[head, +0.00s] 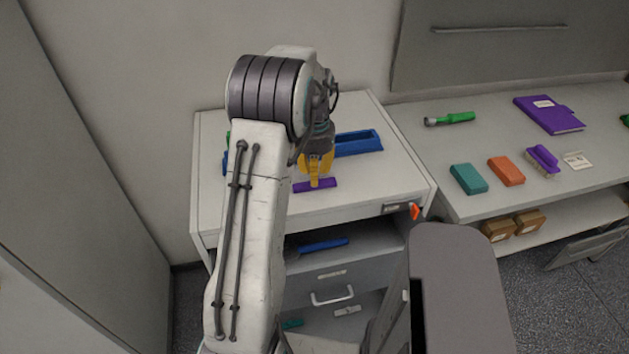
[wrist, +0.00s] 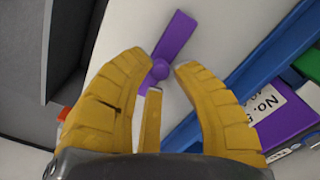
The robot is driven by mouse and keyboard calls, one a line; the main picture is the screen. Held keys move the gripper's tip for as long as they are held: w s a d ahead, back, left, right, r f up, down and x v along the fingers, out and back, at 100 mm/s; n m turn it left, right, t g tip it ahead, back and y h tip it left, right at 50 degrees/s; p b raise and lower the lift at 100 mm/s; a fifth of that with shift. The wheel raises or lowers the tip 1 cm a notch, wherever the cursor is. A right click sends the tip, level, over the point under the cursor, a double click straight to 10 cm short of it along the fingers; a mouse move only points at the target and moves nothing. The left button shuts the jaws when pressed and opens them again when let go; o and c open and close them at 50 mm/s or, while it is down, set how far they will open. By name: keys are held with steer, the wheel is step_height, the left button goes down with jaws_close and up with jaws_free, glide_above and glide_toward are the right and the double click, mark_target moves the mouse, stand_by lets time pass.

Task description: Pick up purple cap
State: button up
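The purple cap (head: 325,184) lies flat on the white cabinet top, near its front edge. In the wrist view the purple cap (wrist: 177,35) is a long flat bar with a round knob at its middle. My gripper (head: 315,180) has yellow fingers and points down over the cap. In the wrist view my gripper (wrist: 162,75) is open, with the fingertips apart on either side of the knob. I cannot tell whether the fingers touch the cap. The near end of the bar is partly hidden behind the fingers.
A blue tray (head: 358,143) stands behind the cap, partly hidden by my arm. In the wrist view, a labelled purple block (wrist: 285,120) lies at the right. An orange handle (head: 414,211) sits at the cabinet's front. The right-hand bench holds a teal block (head: 468,179) and an orange block (head: 507,171).

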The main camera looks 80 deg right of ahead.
steer(key=shift+f, duration=1.15)
jaws_close()
